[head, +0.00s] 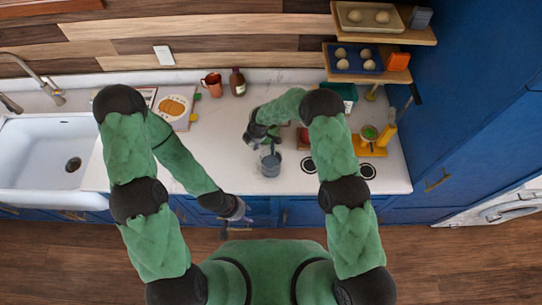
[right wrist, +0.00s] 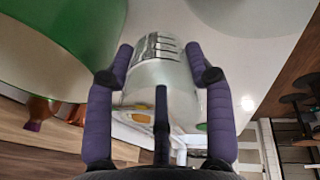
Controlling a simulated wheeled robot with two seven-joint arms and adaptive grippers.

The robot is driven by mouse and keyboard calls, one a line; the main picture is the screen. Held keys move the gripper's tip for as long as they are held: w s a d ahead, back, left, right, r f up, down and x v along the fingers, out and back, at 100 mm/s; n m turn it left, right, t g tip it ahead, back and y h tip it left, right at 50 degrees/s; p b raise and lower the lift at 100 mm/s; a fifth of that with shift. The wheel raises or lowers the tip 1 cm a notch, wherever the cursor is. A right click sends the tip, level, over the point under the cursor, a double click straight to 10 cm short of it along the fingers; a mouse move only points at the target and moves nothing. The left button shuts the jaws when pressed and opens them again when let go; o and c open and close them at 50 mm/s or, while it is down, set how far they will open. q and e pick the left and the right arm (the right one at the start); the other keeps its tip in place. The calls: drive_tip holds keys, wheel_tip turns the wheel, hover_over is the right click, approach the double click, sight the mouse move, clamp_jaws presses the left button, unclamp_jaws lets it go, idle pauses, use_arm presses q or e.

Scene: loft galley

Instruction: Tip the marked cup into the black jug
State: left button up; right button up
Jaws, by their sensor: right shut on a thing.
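The cup is hard to make out there. My left gripper (head: 236,209) hangs empty in front of the counter edge; its finger opening is unclear.
A large green thing (right wrist: 60,40) is close on the left of the right wrist view. The sink (head: 35,160) is at left; shelves (head: 352,62) hang at back right.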

drive_tip(key=shift+w+a+b, duration=0.1)
drive_tip(key=shift+a+b, duration=0.1)
drive_tip(key=shift+b, duration=0.15)
drive_tip(key=shift+w+a+r+g+h+b, duration=0.15)
drive_tip(key=shift+r+g+h+b, duration=0.1)
drive_tip(key=shift+g+h+b, duration=0.15)
drive_tip(key=shift+w+a+r+g+h+b, duration=0.15)
drive_tip(key=shift+r+g+h+b, duration=0.15)
drive_tip(key=shift+r, duration=0.3)
drive_tip(key=shift+w+a+r+g+h+b, duration=0.15)
drive_tip(key=shift+r+b, duration=0.15)
drive_tip(key=shift+r, duration=0.35)
drive_tip(key=shift+w+a+r+g+h+b, duration=0.1)
drive_tip(key=shift+r+g+h+b, duration=0.2)
drive_tip(key=shift+r, duration=0.3)
